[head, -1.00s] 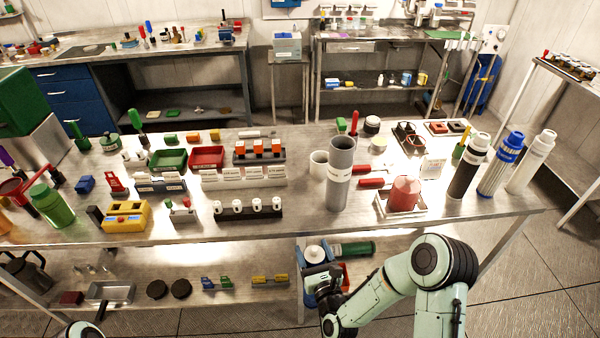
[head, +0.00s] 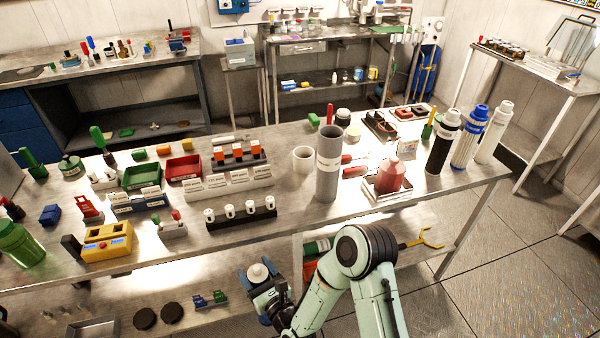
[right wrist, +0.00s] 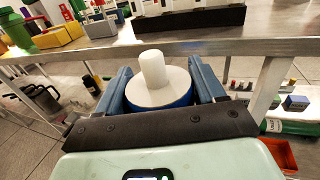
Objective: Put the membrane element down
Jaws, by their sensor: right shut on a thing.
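My right gripper (head: 262,280) is shut on the membrane element (head: 258,272), which stands out of its jaws with a white round end and a short stem. In the right wrist view the white end (right wrist: 156,88) with a blue rim sits between the two blue fingers (right wrist: 158,92). The element's lower part is hidden by the fingers and palm. The gripper is in front of the workbench (head: 262,232), below its top edge. My left gripper is not in view.
A tall grey tube (head: 327,170) stands near the bench's front edge. A red block (head: 390,175) sits on a white tray, and black, blue and white cylinders (head: 468,138) stand at the right end. The lower shelf holds black discs (head: 145,318). A bench leg (head: 297,262) is close to the gripper.

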